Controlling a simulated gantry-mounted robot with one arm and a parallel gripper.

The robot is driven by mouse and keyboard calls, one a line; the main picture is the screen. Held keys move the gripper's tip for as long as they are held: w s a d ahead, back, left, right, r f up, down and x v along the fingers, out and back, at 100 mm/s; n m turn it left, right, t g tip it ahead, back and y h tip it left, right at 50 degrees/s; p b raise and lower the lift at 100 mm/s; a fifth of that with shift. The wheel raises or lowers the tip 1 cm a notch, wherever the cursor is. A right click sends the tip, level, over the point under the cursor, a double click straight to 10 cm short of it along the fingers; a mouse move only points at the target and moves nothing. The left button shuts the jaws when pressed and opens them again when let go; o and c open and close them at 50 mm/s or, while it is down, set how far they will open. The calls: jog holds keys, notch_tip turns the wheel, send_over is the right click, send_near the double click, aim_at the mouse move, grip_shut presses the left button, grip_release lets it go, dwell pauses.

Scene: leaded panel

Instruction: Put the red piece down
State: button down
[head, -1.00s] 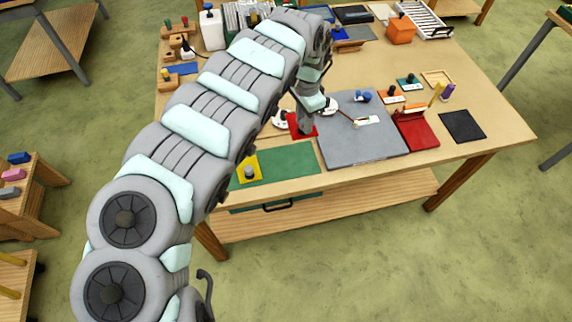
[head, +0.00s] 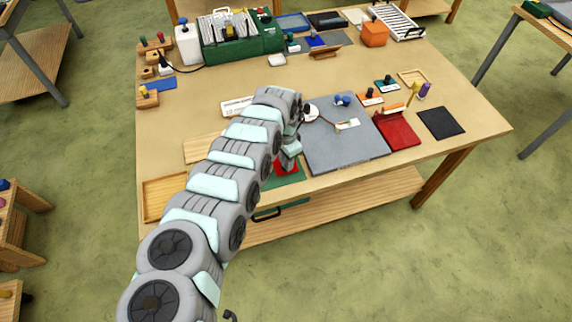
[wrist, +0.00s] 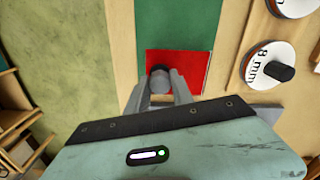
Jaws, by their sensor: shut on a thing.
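The red piece (head: 284,169) is a flat square with a grey knob. In the wrist view the red piece (wrist: 194,66) shows beyond my fingers, over the green mat (wrist: 176,22). My gripper (wrist: 158,86) is shut on its knob. In the head view my gripper (head: 289,157) is near the table's front edge, just left of the grey slab, and my arm hides much of the green mat (head: 292,181). I cannot tell whether the red piece touches the mat.
The grey slab (head: 345,150) lies to the right, with a red tray (head: 398,131) and black mat (head: 440,122) beyond. White discs, one marked 8 mm (wrist: 268,65), lie beside the mat. A wooden tray (head: 160,197) is at the left front.

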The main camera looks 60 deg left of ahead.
jog(key=shift+f+b, duration=0.3)
jog(key=shift+f, duration=1.1)
jog(key=shift+f, duration=0.15)
jog(key=shift+f, duration=0.1)
jog(key=c, duration=1.1)
grip_release()
notch_tip(320, 180, up, 12)
jog(key=shift+r+p, duration=0.25)
jog(key=shift+p, duration=0.2)
